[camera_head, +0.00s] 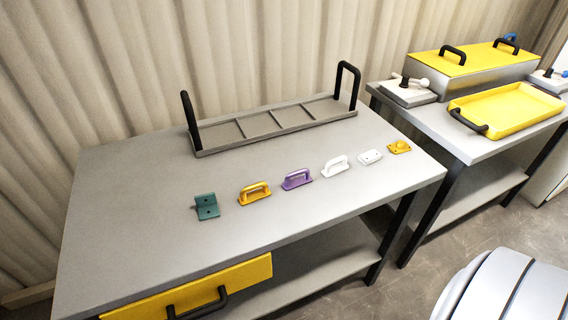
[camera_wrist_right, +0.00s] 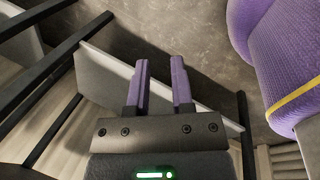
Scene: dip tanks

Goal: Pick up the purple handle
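The purple handle (camera_head: 297,179) lies on the grey table (camera_head: 130,215) in the head view, in a row between a yellow handle (camera_head: 255,193) and a white handle (camera_head: 335,166). Neither gripper shows in the head view. In the right wrist view, my right gripper (camera_wrist_right: 162,80) has two purple-faced fingers standing apart with nothing between them. It is away from the purple handle, which does not show in that view.
A teal bracket (camera_head: 206,206), a white plate (camera_head: 370,157) and a yellow knob piece (camera_head: 399,147) are in the same row. A divided rack (camera_head: 275,122) with two black upright handles stands behind. A second table (camera_head: 478,146) at right holds a yellow-lidded tank (camera_head: 470,62) and yellow tray (camera_head: 508,110).

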